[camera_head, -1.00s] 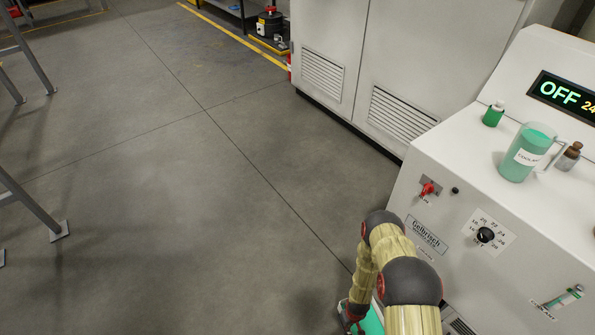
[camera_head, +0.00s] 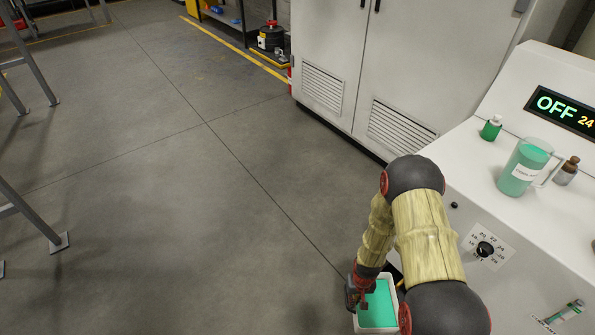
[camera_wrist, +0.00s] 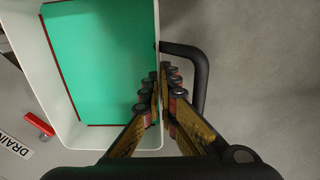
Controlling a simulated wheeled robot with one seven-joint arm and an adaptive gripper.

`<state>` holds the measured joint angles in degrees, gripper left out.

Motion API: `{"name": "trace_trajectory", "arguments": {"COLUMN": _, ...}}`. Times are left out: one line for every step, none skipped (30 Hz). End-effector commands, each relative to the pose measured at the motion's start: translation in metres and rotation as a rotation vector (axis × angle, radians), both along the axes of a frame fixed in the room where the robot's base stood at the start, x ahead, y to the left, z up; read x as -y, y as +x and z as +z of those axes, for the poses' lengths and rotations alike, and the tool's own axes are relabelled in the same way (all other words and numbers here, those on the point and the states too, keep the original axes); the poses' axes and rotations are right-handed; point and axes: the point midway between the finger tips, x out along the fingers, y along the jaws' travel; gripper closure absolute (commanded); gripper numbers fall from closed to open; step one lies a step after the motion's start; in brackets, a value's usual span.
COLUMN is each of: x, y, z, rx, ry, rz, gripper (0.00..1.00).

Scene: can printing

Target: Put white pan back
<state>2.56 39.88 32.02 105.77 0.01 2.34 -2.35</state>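The white pan (camera_head: 375,330) holds green liquid (camera_head: 378,305). It is low in front of the machine, partly hidden by my arm in the head view. In the wrist view the pan (camera_wrist: 30,50) fills the upper left, with a black handle (camera_wrist: 200,70) on its right side. My gripper (camera_wrist: 162,90) is at the pan's right wall, one finger inside and one outside, and looks shut on it. The gripper also shows in the head view (camera_head: 362,290). Whether the pan touches the floor is hard to tell.
The white machine (camera_head: 530,240) at the right carries a coolant jug (camera_head: 522,170) and small bottles. A red valve (camera_wrist: 40,124) and a DRAIN label (camera_wrist: 14,146) lie beside the pan. Grey cabinets (camera_head: 350,60) stand behind.

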Motion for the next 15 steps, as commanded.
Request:
{"name": "trace_trajectory", "arguments": {"x": -0.001, "y": 0.009, "z": 0.022, "rx": 0.01, "ry": 0.0, "rz": -0.007, "gripper": 1.0}}
{"name": "trace_trajectory", "arguments": {"x": -0.001, "y": 0.011, "z": 0.033, "rx": 0.009, "ry": 0.0, "rz": -0.012, "gripper": 1.0}}
{"name": "trace_trajectory", "arguments": {"x": -0.002, "y": 0.014, "z": 0.047, "rx": 0.009, "ry": 0.0, "rz": -0.017, "gripper": 1.0}}
{"name": "trace_trajectory", "arguments": {"x": -0.003, "y": 0.017, "z": 0.058, "rx": 0.01, "ry": 0.0, "rz": -0.019, "gripper": 1.0}}
{"name": "trace_trajectory", "arguments": {"x": -0.003, "y": 0.019, "z": 0.069, "rx": 0.01, "ry": 0.0, "rz": -0.022, "gripper": 1.0}}
{"name": "trace_trajectory", "arguments": {"x": -0.004, "y": 0.023, "z": 0.085, "rx": 0.01, "ry": 0.0, "rz": -0.025, "gripper": 1.0}}
{"name": "trace_trajectory", "arguments": {"x": -0.005, "y": 0.025, "z": 0.096, "rx": 0.01, "ry": 0.0, "rz": -0.026, "gripper": 1.0}}
{"name": "trace_trajectory", "arguments": {"x": -0.006, "y": 0.029, "z": 0.108, "rx": 0.011, "ry": 0.0, "rz": -0.026, "gripper": 1.0}}
{"name": "trace_trajectory", "arguments": {"x": -0.007, "y": 0.033, "z": 0.125, "rx": 0.012, "ry": 0.0, "rz": -0.024, "gripper": 1.0}}
{"name": "trace_trajectory", "arguments": {"x": -0.008, "y": 0.036, "z": 0.138, "rx": 0.012, "ry": 0.0, "rz": -0.022, "gripper": 1.0}}
{"name": "trace_trajectory", "arguments": {"x": -0.009, "y": 0.04, "z": 0.15, "rx": 0.011, "ry": 0.0, "rz": -0.02, "gripper": 1.0}}
{"name": "trace_trajectory", "arguments": {"x": -0.01, "y": 0.046, "z": 0.169, "rx": 0.013, "ry": 0.0, "rz": -0.016, "gripper": 1.0}}
{"name": "trace_trajectory", "arguments": {"x": -0.011, "y": 0.05, "z": 0.181, "rx": 0.012, "ry": 0.0, "rz": -0.014, "gripper": 1.0}}
{"name": "trace_trajectory", "arguments": {"x": -0.012, "y": 0.053, "z": 0.192, "rx": 0.011, "ry": 0.0, "rz": -0.012, "gripper": 1.0}}
{"name": "trace_trajectory", "arguments": {"x": -0.013, "y": 0.059, "z": 0.207, "rx": 0.011, "ry": 0.0, "rz": -0.01, "gripper": 1.0}}
